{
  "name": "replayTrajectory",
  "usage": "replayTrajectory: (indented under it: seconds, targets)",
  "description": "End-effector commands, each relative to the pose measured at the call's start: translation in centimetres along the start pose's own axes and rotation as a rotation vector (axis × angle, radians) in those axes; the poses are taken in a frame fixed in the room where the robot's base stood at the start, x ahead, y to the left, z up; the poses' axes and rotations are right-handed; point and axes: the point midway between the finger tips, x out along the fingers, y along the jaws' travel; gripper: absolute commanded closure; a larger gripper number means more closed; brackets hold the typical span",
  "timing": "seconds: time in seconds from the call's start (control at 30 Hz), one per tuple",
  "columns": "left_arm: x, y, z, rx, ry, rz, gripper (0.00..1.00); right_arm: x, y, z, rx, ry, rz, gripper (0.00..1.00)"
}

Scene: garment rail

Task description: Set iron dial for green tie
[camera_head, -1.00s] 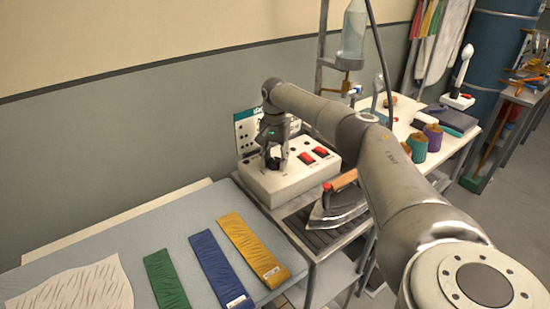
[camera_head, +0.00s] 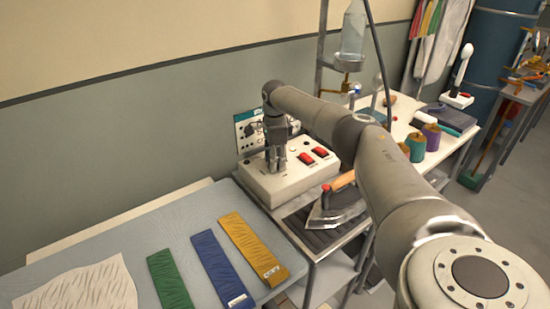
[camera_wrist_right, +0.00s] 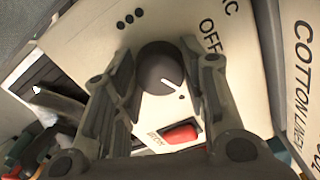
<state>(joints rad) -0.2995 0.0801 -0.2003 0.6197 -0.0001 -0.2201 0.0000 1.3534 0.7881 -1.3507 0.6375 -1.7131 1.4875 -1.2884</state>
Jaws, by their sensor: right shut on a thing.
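The iron's control box (camera_head: 290,187) is a pale box with two red switches, standing behind the iron (camera_head: 337,206). My right gripper (camera_head: 276,168) points down onto the left part of its top. In the right wrist view its fingers (camera_wrist_right: 161,85) are shut on the dark round dial (camera_wrist_right: 157,66), one on each side. The dial's white pointer line slants toward the lower right there, and "OFF" is printed above right of the dial. The green tie (camera_head: 172,280) lies flat on the ironing board, left of a blue tie (camera_head: 220,268) and a yellow tie (camera_head: 247,246). My left gripper is out of view.
A chart (camera_head: 243,127) stands behind the box; "COTTON LINEN" shows on it in the right wrist view (camera_wrist_right: 304,80). The iron rests on a dark ribbed plate (camera_head: 310,235). A pale wrinkled cloth (camera_head: 85,287) lies on the board. Thread spools (camera_head: 415,147) stand on the right bench.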

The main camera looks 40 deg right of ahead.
Motion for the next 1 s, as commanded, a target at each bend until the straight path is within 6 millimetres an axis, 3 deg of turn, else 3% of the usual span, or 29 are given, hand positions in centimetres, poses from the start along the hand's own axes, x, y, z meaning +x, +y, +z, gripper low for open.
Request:
replayTrajectory:
  seconds: [1.0]
  targets:
    - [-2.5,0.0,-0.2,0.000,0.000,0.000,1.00,-0.3,-0.1,-0.1,0.967,-0.001,-0.004,0.84]
